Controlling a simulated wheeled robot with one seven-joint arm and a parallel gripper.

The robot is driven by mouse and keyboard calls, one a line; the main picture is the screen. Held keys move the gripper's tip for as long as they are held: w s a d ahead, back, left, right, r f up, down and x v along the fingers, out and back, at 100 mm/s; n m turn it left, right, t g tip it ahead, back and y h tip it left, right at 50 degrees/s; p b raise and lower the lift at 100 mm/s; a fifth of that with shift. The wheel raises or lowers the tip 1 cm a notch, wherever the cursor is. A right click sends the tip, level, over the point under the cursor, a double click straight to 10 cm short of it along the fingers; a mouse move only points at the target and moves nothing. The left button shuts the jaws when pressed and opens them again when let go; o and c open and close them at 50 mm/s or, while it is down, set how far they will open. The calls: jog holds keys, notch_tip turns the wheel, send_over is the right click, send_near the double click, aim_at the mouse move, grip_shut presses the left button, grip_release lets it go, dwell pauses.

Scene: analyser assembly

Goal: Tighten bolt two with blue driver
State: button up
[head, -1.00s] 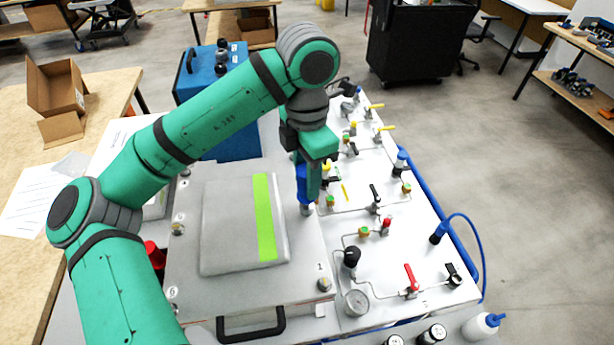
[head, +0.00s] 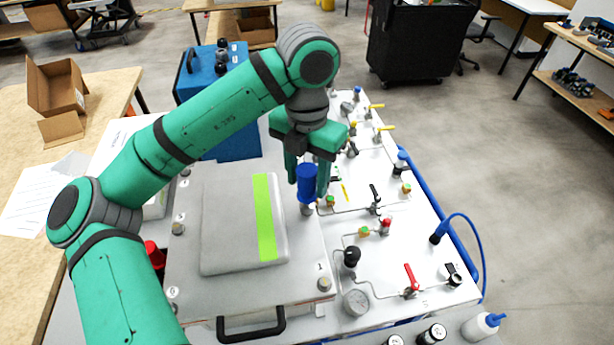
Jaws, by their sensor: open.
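The blue driver (head: 307,184) stands upright on a bolt (head: 307,210) at the right edge of the grey analyser lid (head: 220,290). My gripper (head: 308,190) is open, with its green fingers on either side of the driver's handle and apart from it. The number beside this bolt is hidden. Other bolts show on the lid: bolt one (head: 324,284) at the front right corner, and one at the left edge (head: 178,229). A red object (head: 154,254) shows partly behind my arm.
A white panel (head: 400,240) with valves, knobs and a pressure gauge (head: 356,302) lies right of the lid. A blue box (head: 215,90) stands behind. A black handle (head: 251,328) is at the front. A white bottle (head: 484,325) stands front right.

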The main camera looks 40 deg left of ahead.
jog(key=n, duration=0.8)
jog(key=shift+n, duration=0.3)
jog(key=n, duration=0.9)
grip_shut()
grip_release()
jog(key=shift+m, duration=0.4)
